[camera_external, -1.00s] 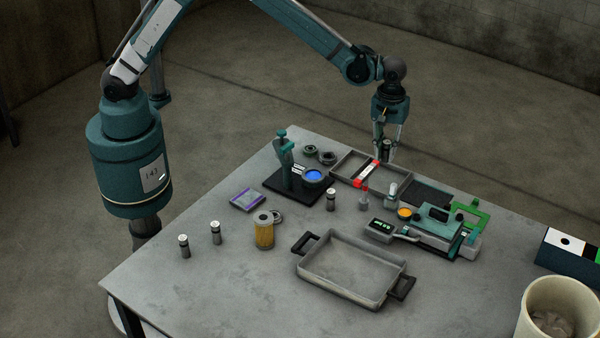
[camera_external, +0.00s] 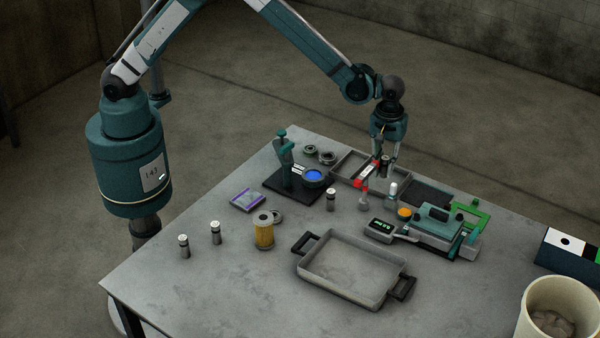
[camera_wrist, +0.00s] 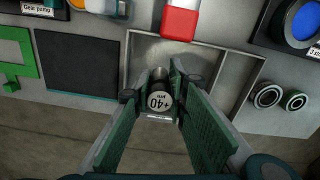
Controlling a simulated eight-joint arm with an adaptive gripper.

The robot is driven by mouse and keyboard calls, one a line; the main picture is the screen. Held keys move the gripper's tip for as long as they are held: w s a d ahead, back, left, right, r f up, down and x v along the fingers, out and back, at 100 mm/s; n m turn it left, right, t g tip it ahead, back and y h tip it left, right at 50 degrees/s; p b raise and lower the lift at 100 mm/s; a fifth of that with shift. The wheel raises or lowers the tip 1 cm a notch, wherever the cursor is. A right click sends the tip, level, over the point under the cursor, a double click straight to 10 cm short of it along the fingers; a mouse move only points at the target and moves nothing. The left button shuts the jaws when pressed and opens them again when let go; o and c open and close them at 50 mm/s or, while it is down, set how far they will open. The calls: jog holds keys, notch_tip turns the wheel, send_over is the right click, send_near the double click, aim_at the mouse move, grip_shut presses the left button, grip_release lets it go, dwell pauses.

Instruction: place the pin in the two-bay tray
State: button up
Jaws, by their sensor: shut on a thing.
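My gripper (camera_external: 384,170) is shut on a dark cylindrical pin. The pin (camera_wrist: 160,97) is upright between the fingers in the wrist view, its pale end face marked "+40 µm". The grey two-bay tray (camera_external: 343,167) is at the table's far edge, and its bare floor also shows in the wrist view (camera_wrist: 215,65). The gripper and pin are over the tray's right part in the external view, the left part in the wrist view. Fingers hide the pin's lower end, so I cannot tell whether it touches the tray floor.
A dark mat (camera_external: 430,192) and green frame (camera_external: 468,213) are to the right. A black stand with a blue disc (camera_external: 313,176) is to the left. Several small cylinders stand nearer the camera.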

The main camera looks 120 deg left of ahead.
aim_at(380, 175)
jog(key=shift+f, duration=0.1)
jog(key=shift+f, duration=1.75)
jog(key=shift+f, duration=0.15)
jog(key=o, duration=1)
notch_tip(380, 175, up, 12)
jog(key=shift+r, duration=0.15)
